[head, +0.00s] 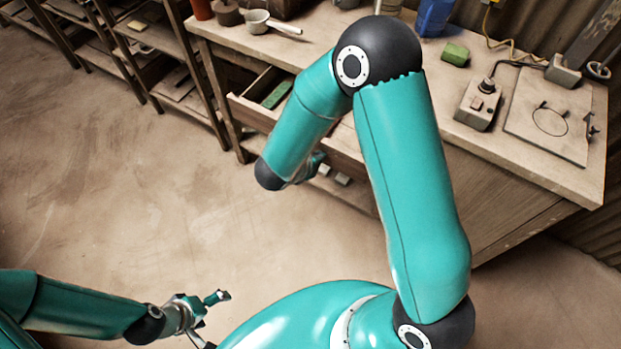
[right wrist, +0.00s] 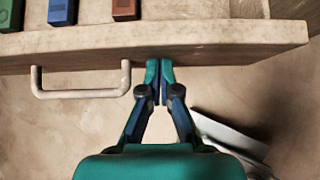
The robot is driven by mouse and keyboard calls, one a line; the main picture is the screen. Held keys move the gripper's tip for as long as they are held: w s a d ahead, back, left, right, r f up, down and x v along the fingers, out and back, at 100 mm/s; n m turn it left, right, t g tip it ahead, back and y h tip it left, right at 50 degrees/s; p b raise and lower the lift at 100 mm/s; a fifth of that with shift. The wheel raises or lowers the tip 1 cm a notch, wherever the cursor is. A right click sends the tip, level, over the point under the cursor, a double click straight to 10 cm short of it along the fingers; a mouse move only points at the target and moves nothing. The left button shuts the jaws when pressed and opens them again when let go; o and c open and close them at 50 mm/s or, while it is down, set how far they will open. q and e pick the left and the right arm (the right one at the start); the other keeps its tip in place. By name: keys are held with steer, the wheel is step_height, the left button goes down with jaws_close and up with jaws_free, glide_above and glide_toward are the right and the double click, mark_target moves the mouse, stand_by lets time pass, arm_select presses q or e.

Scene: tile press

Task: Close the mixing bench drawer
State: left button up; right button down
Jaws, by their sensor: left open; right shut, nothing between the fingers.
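The mixing bench drawer (head: 250,112) stands pulled out from the bench in the head view, with a green block (head: 277,95) inside. In the right wrist view the drawer front (right wrist: 230,38) crosses the top, and its bar handle (right wrist: 80,94) is left of my fingers. My right gripper (right wrist: 159,75) is shut and empty, its fingertips at the drawer front, to the right of the handle. I cannot tell whether they touch it. In the head view my arm hides part of the drawer. My left gripper (head: 215,318) is open and empty over the floor, away from the bench.
The bench top (head: 480,150) holds a grey control box (head: 478,105), a green block (head: 455,54), a blue container (head: 435,17) and a white pan (head: 257,22). Wooden shelves (head: 150,45) stand at the left. The floor (head: 110,190) before the drawer is clear.

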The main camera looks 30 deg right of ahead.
steer(key=b, duration=0.3)
glide_toward(351, 122)
steer(key=w+d, duration=0.1)
steer(key=d, duration=0.1)
steer(key=w+d+f, duration=0.1)
steer(key=d, duration=0.1)
steer(key=w+d+f, duration=0.1)
steer(key=d, duration=0.1)
steer(key=shift+w+d+f, duration=0.1)
steer(key=shift+w+d, duration=0.3)
steer(key=shift+d, duration=0.25)
steer(key=shift+d+r, duration=0.2)
steer(key=shift+r, duration=0.05)
steer(key=shift+d, duration=0.1)
